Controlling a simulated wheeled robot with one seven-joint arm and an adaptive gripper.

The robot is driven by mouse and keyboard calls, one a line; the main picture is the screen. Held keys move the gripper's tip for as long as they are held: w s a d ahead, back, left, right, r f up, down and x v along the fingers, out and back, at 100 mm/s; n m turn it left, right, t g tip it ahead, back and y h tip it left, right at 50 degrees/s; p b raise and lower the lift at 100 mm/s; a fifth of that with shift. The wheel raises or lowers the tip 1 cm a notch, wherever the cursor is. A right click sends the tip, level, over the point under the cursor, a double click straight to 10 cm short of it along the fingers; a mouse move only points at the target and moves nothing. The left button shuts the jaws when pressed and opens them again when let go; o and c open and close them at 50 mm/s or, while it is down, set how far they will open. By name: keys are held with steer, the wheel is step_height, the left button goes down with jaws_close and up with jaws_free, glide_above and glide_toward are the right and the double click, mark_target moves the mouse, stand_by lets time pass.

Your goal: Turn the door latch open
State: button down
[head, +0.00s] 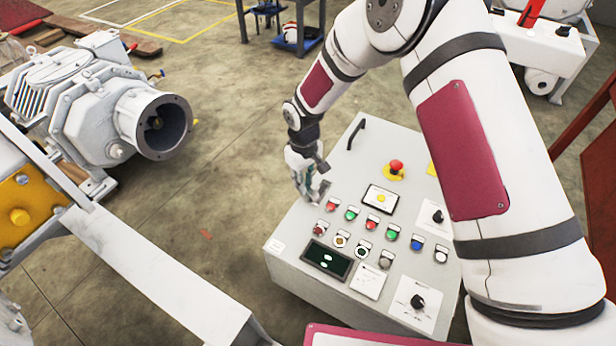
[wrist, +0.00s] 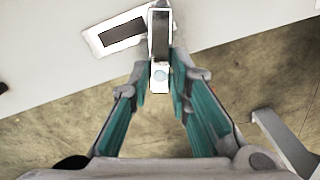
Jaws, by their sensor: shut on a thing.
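The door latch (wrist: 159,33) is a narrow grey and dark piece on the edge of the light cabinet, seen at the top centre of the wrist view. My gripper (wrist: 161,82) has its teal fingers on either side of the latch's near end and is shut on it. In the head view my gripper (head: 314,188) is at the left edge of the control cabinet (head: 283,262). There the latch is hidden behind the gripper and the cabinet edge.
The cabinet top carries a red stop button (head: 396,166), several coloured buttons, a small dark display (head: 326,260) and a black handle (head: 357,133). A grey pump (head: 90,105) stands at the left. Open concrete floor (head: 235,150) lies between the pump and cabinet.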

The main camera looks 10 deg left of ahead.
steer(key=shift+s+a+n+p, duration=0.2)
steer(key=shift+s+n, duration=0.15)
steer(key=shift+n, duration=0.65)
steer(key=shift+s+a+n+p, duration=0.2)
steer(key=shift+s+n, duration=0.15)
steer(key=shift+n, duration=0.65)
steer(key=c, duration=1.5)
jaws_free()
step_height(320, 180, up, 12)
